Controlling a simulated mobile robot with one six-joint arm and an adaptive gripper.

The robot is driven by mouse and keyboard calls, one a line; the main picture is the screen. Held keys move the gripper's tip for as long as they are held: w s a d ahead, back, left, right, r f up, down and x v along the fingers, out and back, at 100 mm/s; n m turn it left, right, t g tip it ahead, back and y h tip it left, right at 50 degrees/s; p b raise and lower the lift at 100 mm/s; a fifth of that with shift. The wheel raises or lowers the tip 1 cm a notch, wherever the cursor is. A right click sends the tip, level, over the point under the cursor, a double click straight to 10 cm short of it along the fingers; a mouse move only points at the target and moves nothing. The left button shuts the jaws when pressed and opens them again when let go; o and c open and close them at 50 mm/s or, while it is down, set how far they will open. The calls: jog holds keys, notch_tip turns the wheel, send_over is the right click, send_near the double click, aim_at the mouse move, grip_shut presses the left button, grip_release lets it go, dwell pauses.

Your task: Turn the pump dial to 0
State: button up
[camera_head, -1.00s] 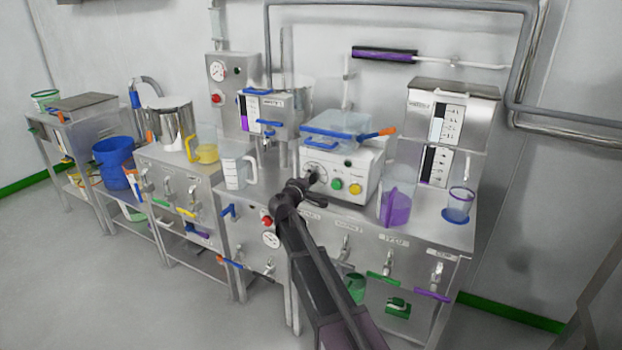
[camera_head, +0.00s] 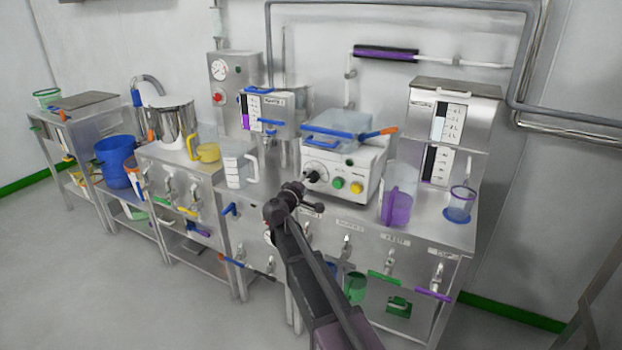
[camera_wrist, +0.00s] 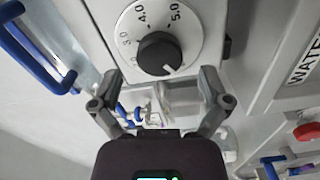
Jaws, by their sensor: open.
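The pump dial is a black knob (camera_wrist: 159,54) on a round white scale (camera_wrist: 192,40) in the wrist view. Numbers such as 4.0 and 5.0 show along its upper rim. A white mark on the knob points to the lower right in that view. In the head view the dial (camera_head: 313,176) is on the left of the white pump box's front (camera_head: 372,172). My gripper (camera_wrist: 160,76) is open and empty, its fingers to either side of the knob's lower part in the picture. I cannot tell its distance from the knob. My gripper (camera_head: 307,196) is just below the dial in the head view.
A green button (camera_head: 338,183) and a yellow button (camera_head: 357,188) sit right of the dial. A blue-rimmed tray (camera_head: 335,125) rests on the box. A clear jug (camera_head: 238,165) stands to the left, and a purple-filled jug (camera_head: 398,195) to the right.

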jog(key=v, duration=0.8)
jog(key=shift+s+a, duration=0.15)
jog(key=shift+s, duration=0.15)
jog(key=s+d+f+m+g+y, duration=0.1)
jog(key=s+d+f+m+g, duration=0.4)
jog(key=d, duration=0.4)
jog(key=s+d+f+m+g, duration=0.2)
jog(key=s+d+f+g, duration=0.3)
jog(key=s+d+f, duration=0.25)
jog(key=s+d+f+m+g+y, duration=0.1)
jog(key=s+f+m+g+y, duration=0.2)
jog(key=s, duration=0.5)
jog(key=s+d+f+g+y, duration=0.1)
jog(key=s+f+g+y, duration=0.2)
jog(key=s+y, duration=0.3)
notch_tip(320, 180, up, 22)
jog(key=h+p, duration=0.1)
jog(key=p, duration=2)
jog(key=shift+s+f+p, duration=0.25)
jog(key=shift+s+p, duration=0.05)
jog(key=shift+s, duration=0.2)
jog(key=shift+d, duration=0.15)
